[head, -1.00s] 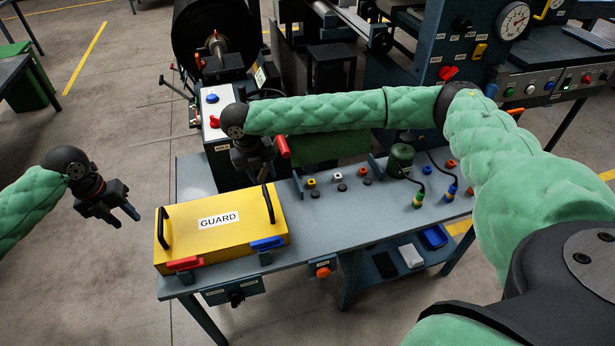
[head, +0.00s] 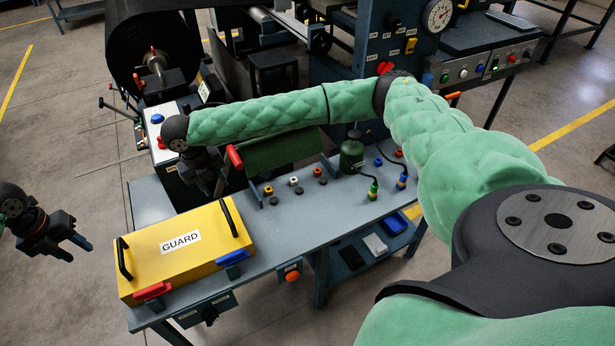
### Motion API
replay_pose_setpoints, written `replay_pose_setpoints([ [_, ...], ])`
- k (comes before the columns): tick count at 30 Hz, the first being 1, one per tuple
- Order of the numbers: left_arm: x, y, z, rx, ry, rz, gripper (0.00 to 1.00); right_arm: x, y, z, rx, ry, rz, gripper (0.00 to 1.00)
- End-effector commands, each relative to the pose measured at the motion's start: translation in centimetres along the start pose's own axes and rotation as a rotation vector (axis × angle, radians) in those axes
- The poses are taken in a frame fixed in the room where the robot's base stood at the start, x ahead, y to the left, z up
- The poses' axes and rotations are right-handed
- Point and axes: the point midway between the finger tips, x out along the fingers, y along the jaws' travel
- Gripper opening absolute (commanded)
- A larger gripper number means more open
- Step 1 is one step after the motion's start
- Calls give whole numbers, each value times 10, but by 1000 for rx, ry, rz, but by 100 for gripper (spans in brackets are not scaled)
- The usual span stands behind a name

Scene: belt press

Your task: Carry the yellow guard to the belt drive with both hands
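The yellow guard (head: 187,262), a box labelled GUARD, lies on the near left end of the grey-blue bench (head: 276,232). It has a black handle at its left end (head: 123,259) and another at its right end (head: 229,216). A red clamp (head: 152,291) and a blue clamp (head: 233,258) sit at its front edge. My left gripper (head: 73,249) is open and empty, in the air left of the guard. My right gripper (head: 219,183) is above and behind the right handle, apart from it; its fingers are dark and unclear.
A large black roll (head: 150,45) stands behind the bench. A control panel (head: 480,68) and gauge are at the back right. Floor left of the bench is mostly clear.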

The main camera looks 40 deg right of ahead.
Motion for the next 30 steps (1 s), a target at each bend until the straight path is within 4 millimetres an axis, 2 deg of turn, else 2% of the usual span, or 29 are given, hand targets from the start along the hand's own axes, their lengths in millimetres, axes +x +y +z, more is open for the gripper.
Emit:
replay_pose_setpoints([
  [30,-39,-8,0,0,0,0,40,-42,0,0,0,0,0,40],
])
